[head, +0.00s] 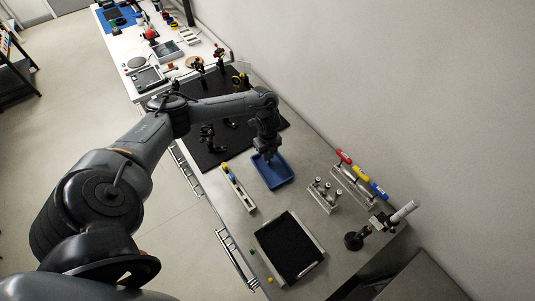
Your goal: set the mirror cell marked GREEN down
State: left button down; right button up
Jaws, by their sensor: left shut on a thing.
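My left gripper (268,157) points down over the blue tray (284,181), at its far-left part. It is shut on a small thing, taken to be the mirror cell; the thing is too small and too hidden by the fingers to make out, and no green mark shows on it. I cannot tell whether it touches the tray floor. My right gripper is not in view.
A narrow holder with small coloured parts (238,188) lies left of the tray. A rack of dark-topped posts (323,195) and red, yellow and blue-handled tools (360,174) stand right. A framed black pad (289,247) lies nearer. Optics stand on the black breadboard (205,155).

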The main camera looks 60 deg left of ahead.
pick_arm(q)
jog(key=shift+f, duration=0.1)
jog(key=c, duration=1.5)
grip_release()
jog(key=shift+f, duration=0.1)
jog(key=o, duration=0.5)
jog(key=shift+c, duration=0.2)
